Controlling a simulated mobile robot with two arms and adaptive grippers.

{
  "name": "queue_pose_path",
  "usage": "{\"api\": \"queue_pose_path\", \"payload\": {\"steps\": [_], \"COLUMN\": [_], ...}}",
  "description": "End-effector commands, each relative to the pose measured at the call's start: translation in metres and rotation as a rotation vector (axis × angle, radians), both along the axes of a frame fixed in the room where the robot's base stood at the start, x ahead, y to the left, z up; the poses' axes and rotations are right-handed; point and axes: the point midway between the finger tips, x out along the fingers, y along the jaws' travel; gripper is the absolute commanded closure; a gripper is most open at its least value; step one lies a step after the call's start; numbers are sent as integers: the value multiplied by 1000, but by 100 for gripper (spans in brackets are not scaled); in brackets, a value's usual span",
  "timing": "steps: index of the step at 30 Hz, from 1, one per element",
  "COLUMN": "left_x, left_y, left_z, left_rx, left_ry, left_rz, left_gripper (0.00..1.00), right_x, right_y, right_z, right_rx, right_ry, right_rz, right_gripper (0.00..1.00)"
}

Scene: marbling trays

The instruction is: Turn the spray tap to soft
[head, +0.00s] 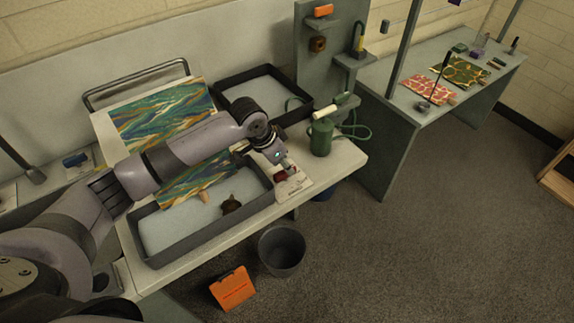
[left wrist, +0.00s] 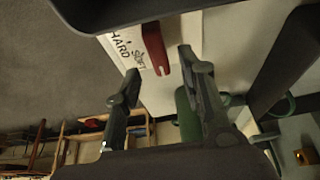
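The spray tap is a dark red lever (left wrist: 155,48) on a white plate (left wrist: 188,32) printed HARD and SOFT. In the left wrist view the lever's near end lies close to the word SOFT; I cannot tell its exact setting. In the head view the red lever (head: 281,175) shows partly under my gripper, on the plate (head: 294,188) at the table's front edge. My left gripper (head: 281,164) is just above the tap. In the wrist view its fingers (left wrist: 159,62) are spread apart, with the lever showing between them; contact is not clear. My right gripper is not in view.
A grey-rimmed tray (head: 179,252) lies left of the tap and another tray (head: 240,76) behind. A green sprayer (head: 321,139) stands close on the right. A grey bin (head: 281,250) and an orange object (head: 232,289) are on the floor below.

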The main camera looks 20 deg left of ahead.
Motion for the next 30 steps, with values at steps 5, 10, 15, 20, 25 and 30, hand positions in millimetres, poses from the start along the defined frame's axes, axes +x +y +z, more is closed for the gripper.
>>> {"api": "queue_pose_path", "payload": {"steps": [5,10,15,20,25,30], "left_x": [7,10,11,11,11,11], "left_y": [-6,-8,-8,-8,-8,-8], "left_z": [-23,-32,-34,-33,-33,-33], "left_rx": [0,1,1,1,1,1], "left_ry": [1,0,-1,-1,-1,-1], "left_rz": [1,-2,-1,-1,-1,-1], "left_gripper": [63,63,63,67,79,90], "right_x": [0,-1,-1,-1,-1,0], "right_y": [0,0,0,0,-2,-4], "right_z": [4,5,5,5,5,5], "right_rx": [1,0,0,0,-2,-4], "right_ry": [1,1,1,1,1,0], "right_rz": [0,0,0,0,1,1], "right_gripper": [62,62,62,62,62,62]}}
